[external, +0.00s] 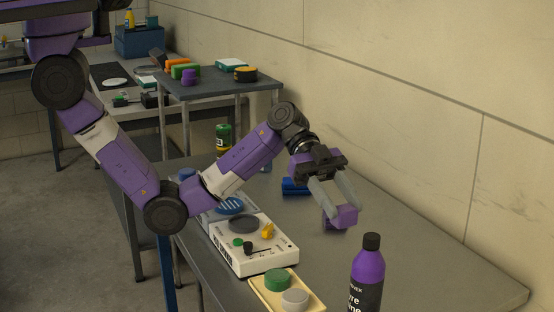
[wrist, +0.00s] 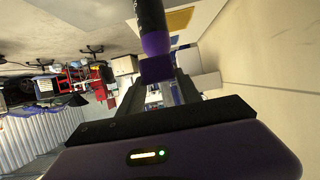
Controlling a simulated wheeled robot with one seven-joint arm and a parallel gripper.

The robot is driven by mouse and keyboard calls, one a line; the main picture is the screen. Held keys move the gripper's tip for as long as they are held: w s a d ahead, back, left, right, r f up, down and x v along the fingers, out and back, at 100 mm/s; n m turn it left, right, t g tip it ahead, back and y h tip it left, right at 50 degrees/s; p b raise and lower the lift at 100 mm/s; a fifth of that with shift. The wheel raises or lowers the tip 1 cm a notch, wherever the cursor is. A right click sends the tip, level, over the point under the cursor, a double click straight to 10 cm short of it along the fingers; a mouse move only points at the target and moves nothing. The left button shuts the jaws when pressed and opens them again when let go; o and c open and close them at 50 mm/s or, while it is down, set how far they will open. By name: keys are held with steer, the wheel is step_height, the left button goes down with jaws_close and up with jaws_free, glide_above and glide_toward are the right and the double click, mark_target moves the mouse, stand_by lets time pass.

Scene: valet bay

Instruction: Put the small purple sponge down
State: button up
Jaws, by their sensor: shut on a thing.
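The small purple sponge (external: 343,216) is at the tips of my gripper (external: 334,196) in the external view, over the right part of the grey table. My gripper is shut on it, with a grey finger on each side. I cannot tell whether the sponge's underside touches the table.
A purple bottle with a black cap (external: 368,275) stands at the front right. A white device with knobs (external: 255,258), a cream tray (external: 262,291) and a blue object (external: 294,187) lie left of my gripper. The table (external: 440,262) is clear to the right, up to the wall.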

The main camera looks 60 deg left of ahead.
step_height(320, 180, down, 18)
steer(key=shift+r+p, duration=0.25)
steer(key=shift+p, duration=0.7)
steer(key=shift+f, duration=0.15)
steer(key=o, duration=1.3)
steer(key=shift+r, duration=0.3)
steer(key=b+v, duration=0.3)
steer(key=v, duration=0.9)
